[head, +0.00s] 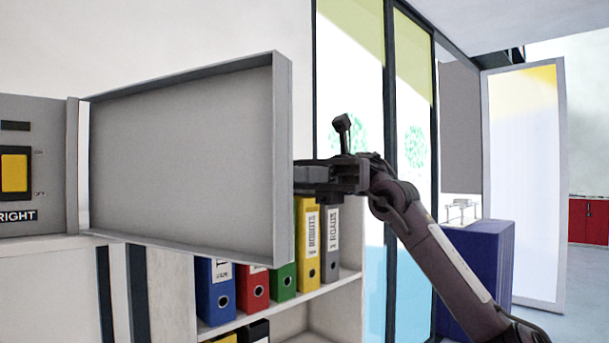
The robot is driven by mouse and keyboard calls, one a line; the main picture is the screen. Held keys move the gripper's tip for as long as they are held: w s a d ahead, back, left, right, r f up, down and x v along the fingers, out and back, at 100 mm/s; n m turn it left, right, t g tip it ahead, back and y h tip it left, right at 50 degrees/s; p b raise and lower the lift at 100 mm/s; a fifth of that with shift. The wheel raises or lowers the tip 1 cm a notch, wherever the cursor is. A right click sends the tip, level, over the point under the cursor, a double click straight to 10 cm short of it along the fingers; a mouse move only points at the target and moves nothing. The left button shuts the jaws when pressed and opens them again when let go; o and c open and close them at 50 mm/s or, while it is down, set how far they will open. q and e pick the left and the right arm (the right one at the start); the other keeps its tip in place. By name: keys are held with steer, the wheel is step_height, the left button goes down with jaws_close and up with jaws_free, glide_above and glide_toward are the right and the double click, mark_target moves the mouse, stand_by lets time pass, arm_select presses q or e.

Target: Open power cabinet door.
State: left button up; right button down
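The power cabinet door (180,155) is a grey panel with a raised rim. It stands wide open, swung out to the right from its hinge side beside the grey cabinet body (50,120). The cabinet front shows a yellow switch (14,173) and a label reading "RIGHT". My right gripper (308,177) comes in from the right, with its fingertips at the door's free right edge. Whether they touch or grip the edge cannot be told. My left gripper is not in view.
Below the door, a white shelf (340,284) holds several coloured binders. A blue box-like object (478,275) stands behind my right arm. Glass panels (355,70) stand behind the gripper, and an open white-framed door (562,180) is farther right.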

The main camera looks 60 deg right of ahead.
steer(key=shift+r, duration=0.1)
steer(key=c, duration=1.8)
jaws_free()
steer(key=shift+w+a, duration=0.1)
steer(key=shift+o, duration=1.2)
steer(key=shift+w+a, duration=0.2)
steer(key=shift+o, duration=0.3)
steer(key=shift+w+a, duration=0.15)
steer(key=shift+w, duration=0.1)
steer(key=shift+s+d, duration=0.25)
steer(key=d+p, duration=0.2)
steer(key=d, duration=0.5)
steer(key=shift+d, duration=0.2)
